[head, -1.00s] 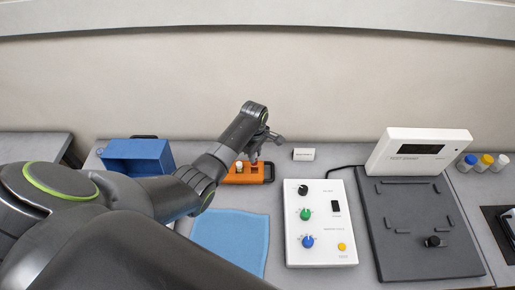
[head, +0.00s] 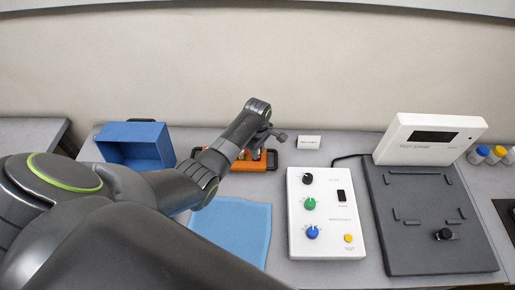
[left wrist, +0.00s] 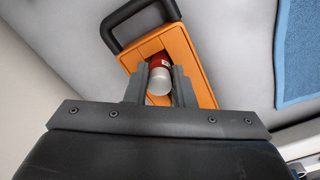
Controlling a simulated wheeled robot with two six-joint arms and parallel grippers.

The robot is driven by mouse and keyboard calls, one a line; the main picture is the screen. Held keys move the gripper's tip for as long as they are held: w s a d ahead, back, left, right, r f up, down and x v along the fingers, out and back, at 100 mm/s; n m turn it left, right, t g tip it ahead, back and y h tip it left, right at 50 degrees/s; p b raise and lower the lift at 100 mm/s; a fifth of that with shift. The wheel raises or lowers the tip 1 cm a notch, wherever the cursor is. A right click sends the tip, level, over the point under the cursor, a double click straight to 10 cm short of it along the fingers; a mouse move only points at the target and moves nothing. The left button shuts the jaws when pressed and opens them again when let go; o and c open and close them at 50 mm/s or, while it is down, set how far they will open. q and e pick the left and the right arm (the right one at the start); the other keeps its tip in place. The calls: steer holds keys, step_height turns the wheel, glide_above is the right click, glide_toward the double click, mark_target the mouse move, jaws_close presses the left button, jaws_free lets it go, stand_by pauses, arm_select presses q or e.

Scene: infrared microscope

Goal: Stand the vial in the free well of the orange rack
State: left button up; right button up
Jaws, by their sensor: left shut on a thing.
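The orange rack (head: 240,166) sits at the back of the bench, partly hidden by my left arm; its black handle shows. It also shows in the left wrist view (left wrist: 186,49), below the jaws. My left gripper (head: 262,150) is over the rack. In the left wrist view its jaws (left wrist: 159,86) are shut on the vial (left wrist: 159,77), which has a red band and a pale end. The vial overlaps the rack there; I cannot tell whether its lower end is inside a well. The free well is not clearly visible. My right gripper is not in view.
A blue open box (head: 135,143) stands left of the rack. A blue cloth (head: 235,230) lies in front. A white control box (head: 325,225) with knobs and a dark platform (head: 425,210) with a white display unit (head: 429,138) stand to the right. Several capped bottles are at far right.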

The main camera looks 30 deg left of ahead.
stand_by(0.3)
arm_select(q)
steer(key=shift+p, duration=0.35)
stand_by(0.4)
steer(key=o, duration=1.5)
